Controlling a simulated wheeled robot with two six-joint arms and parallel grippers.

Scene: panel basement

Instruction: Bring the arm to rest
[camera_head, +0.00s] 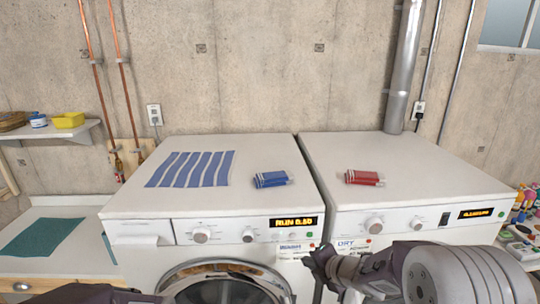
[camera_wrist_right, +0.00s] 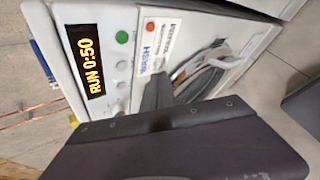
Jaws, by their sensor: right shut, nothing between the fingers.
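My right gripper (camera_head: 318,262) reaches in from the lower right in the head view, in front of the gap between washer and dryer. Its fingers are shut and empty. In the right wrist view the shut fingers (camera_wrist_right: 158,94) point at the front of the washer (camera_wrist_right: 95,12), near its control panel. Only a dark part of my left arm shows at the bottom left edge of the head view; its fingers are out of the frame.
The washer (camera_head: 250,205) display reads RUN 0:50. Blue striped cloth (camera_head: 190,169) and a folded blue cloth (camera_head: 270,179) lie on its top. A folded red cloth (camera_head: 363,177) lies on the dryer (camera_head: 430,165). A teal mat (camera_head: 40,237) lies on the left counter.

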